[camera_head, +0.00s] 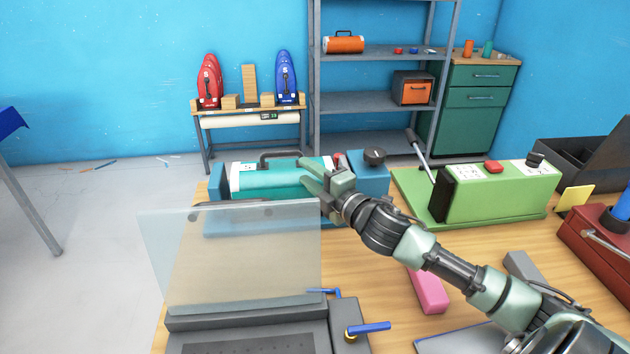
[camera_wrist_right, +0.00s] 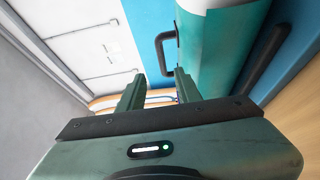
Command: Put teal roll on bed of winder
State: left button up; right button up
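The teal roll (camera_head: 285,186), with pale bands near its ends and a dark handle (camera_head: 278,156) on top, lies lengthwise on the blue winder (camera_head: 368,172), between its end blocks. I cannot tell how fully it rests on the bed. My right gripper (camera_head: 318,178) is at the right part of the roll. In the right wrist view, its two fingers (camera_wrist_right: 158,88) are apart with nothing between them. The teal roll (camera_wrist_right: 222,50) and its handle (camera_wrist_right: 164,54) are just beyond the fingertips. My left gripper is not in view.
A clear raised panel (camera_head: 235,260) of a grey machine (camera_head: 245,330) stands in front of the winder. A green machine (camera_head: 495,192) is to the right, with a pink block (camera_head: 428,290) nearer. Shelves (camera_head: 365,103) stand behind.

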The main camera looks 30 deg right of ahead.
jog(key=shift+s+d, duration=0.1)
jog(key=shift+s, duration=1.1)
jog(key=shift+r, duration=0.1)
